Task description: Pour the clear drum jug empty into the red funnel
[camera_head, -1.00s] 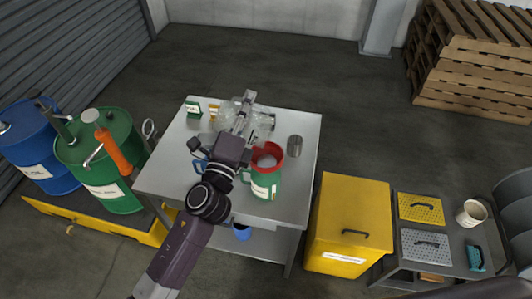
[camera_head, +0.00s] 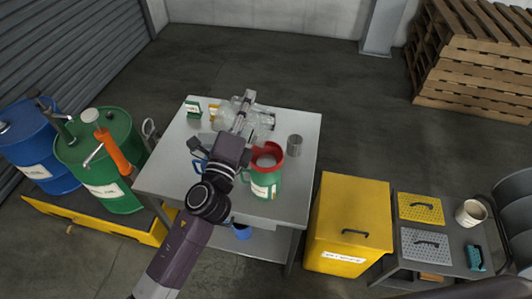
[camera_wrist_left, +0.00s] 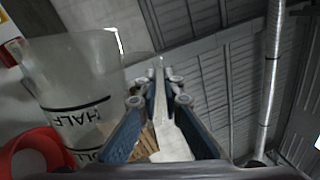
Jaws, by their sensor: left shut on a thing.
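My left gripper, also in the wrist view (camera_wrist_left: 160,80), is shut on the jug's pale handle. The red funnel (camera_head: 279,150) sits in the top of a green container (camera_head: 265,188), just right of my gripper. The funnel's rim (camera_wrist_left: 28,143) shows beside the jug in the wrist view. How much liquid the jug holds is unclear.
A yellow cabinet (camera_head: 350,215) stands to the right. Blue and green drums (camera_head: 100,165) stand at left. The table's right front is clear.

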